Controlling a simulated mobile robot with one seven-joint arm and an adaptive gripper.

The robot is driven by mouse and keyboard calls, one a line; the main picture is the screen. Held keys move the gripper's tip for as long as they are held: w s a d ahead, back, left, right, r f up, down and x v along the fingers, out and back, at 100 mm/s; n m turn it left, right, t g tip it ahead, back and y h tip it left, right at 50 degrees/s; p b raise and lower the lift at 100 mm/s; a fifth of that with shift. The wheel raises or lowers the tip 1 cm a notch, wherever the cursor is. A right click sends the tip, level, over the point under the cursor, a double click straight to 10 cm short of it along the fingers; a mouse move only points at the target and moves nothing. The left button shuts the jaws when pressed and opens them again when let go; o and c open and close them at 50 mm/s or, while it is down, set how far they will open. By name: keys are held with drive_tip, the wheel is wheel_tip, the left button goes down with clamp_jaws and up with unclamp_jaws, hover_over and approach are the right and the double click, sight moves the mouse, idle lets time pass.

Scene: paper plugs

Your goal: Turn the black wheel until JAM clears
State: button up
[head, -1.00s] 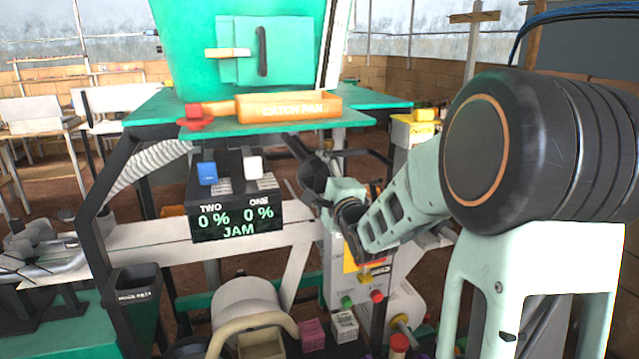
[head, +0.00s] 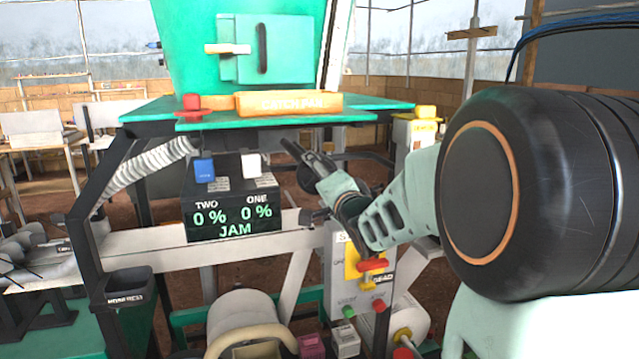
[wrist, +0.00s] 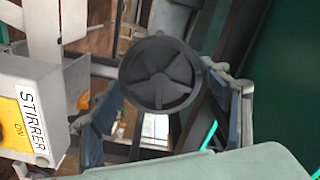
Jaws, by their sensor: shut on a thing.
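The black wheel (wrist: 160,73), round with spokes, is in the upper middle of the wrist view, between my two fingers. My gripper (head: 302,155) is shut on the wheel, with one finger on each side of it. In the head view the wheel is largely hidden around my gripper, below the green tabletop. The black display box (head: 234,218) reads TWO 0 %, ONE 0 % and JAM in green.
A blue switch (head: 204,170) and a white switch (head: 251,165) top the display box.

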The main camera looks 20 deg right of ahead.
drive_tip(key=shift+n+b, duration=0.45)
drive_tip(key=shift+n, duration=0.35)
drive_tip(key=o, duration=1.2)
drive_tip(key=shift+c, duration=0.2)
drive_tip(key=shift+s+p, duration=0.45)
drive_tip(key=shift+s, duration=1.6)
drive_tip(key=shift+d, duration=0.1)
